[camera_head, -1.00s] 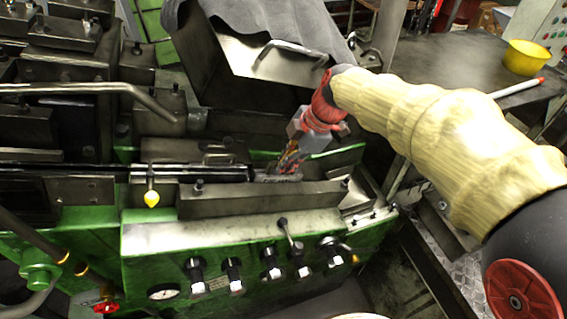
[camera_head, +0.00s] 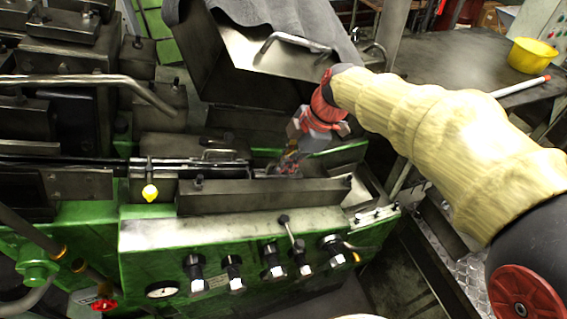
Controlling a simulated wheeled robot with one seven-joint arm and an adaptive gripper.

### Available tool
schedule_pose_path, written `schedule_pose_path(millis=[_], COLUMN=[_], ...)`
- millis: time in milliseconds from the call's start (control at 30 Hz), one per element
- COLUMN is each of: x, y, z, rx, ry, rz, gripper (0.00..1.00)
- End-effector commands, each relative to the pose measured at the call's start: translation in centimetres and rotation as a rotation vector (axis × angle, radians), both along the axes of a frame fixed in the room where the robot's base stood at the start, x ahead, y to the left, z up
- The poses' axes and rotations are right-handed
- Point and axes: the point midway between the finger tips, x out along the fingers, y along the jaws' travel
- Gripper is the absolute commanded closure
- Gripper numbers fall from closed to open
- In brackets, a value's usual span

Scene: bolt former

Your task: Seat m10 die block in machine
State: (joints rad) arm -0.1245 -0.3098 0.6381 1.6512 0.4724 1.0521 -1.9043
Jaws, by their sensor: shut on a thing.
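The green bolt-forming machine (camera_head: 225,232) fills the left and middle of the head view. A slot runs behind its front metal rail (camera_head: 265,196). My gripper (camera_head: 284,166) points down into the right end of this slot, past the end of a dark bar (camera_head: 215,172). It is shut on a small grey metal piece, which looks like the m10 die block (camera_head: 281,172). The block is low in the slot and mostly hidden by the fingers and rail. I cannot tell whether it touches the slot floor.
A bent handle bar (camera_head: 95,79) and a hood with a handle and grey cloth (camera_head: 275,25) stand behind the slot. Levers and knobs (camera_head: 272,262) line the machine's front. A dark table at right holds a yellow bowl (camera_head: 528,55).

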Motion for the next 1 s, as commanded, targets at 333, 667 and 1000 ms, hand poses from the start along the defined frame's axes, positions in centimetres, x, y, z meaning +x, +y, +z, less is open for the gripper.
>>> schedule_pose_path(millis=[333, 667, 1000], x=[0.12, 0.09, 0.04], y=[0.06, 0.20, 0.33], z=[0.29, -0.14, -0.50], rx=[0.002, 0.002, 0.002], ry=[-0.006, -0.006, -0.005], rz=[0.000, 0.000, 0.000], gripper=[1.00, 1.00, 1.00])
